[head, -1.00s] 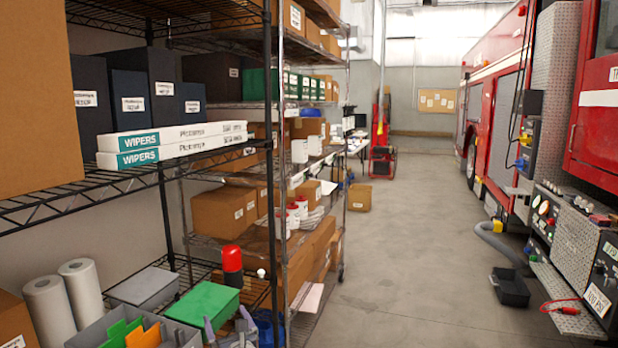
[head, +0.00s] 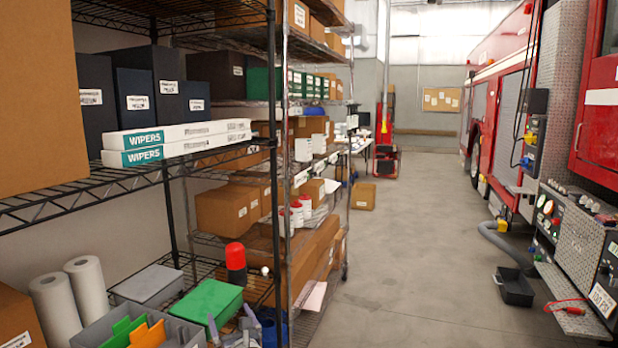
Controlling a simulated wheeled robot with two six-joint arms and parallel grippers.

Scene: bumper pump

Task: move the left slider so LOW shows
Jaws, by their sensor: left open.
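No slider and no LOW marking can be made out. The red fire truck (head: 597,142) stands along the right side, with a pump panel (head: 562,222) of gauges and knobs on its side. A dark panel (head: 605,268) at the right edge carries a small white label (head: 602,299), cut by the frame edge; its text is hard to read. My left gripper (head: 232,336) shows only by its grey fingertips at the bottom edge, apart and empty, in front of the lower shelf and far from the truck. My right gripper is out of view.
Wire shelves (head: 278,170) with boxes fill the left side, close to my left gripper. A green-lidded box (head: 208,301) and a grey bin (head: 92,335) stand low there.

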